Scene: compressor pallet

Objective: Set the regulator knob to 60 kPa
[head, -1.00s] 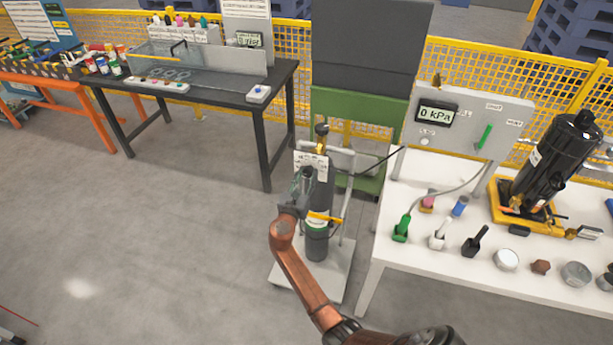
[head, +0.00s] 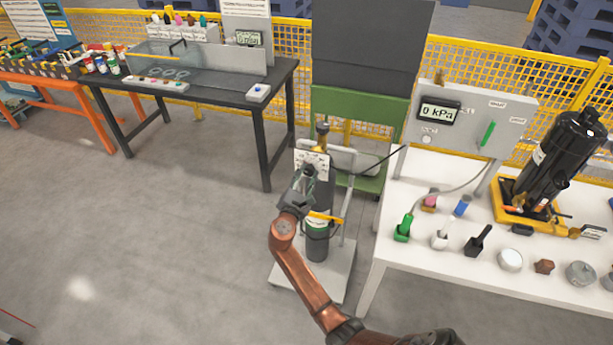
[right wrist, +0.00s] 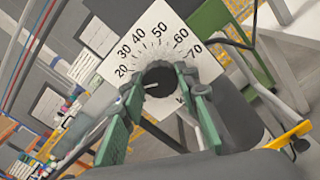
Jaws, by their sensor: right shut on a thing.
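The regulator knob (right wrist: 158,80) is a dark round knob in front of a white dial plate (right wrist: 112,48) marked from 20 to 70. Its white pointer line points left and slightly down, below the 20 mark. My right gripper (right wrist: 163,84) has its green fingers on either side of the knob, shut on it. In the head view my right gripper (head: 307,181) is at the dial plate (head: 312,158) on the dark gas cylinder (head: 318,238), and it hides the knob there. The display (head: 438,112) reads 0 kPa. My left gripper is out of view.
The cylinder stands on a light cart (head: 288,275). A white table (head: 400,272) with several small parts and a black pump (head: 565,150) is at right. A black table (head: 215,88) stands at back left. A dark hose runs from the cylinder towards the display panel (head: 470,128).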

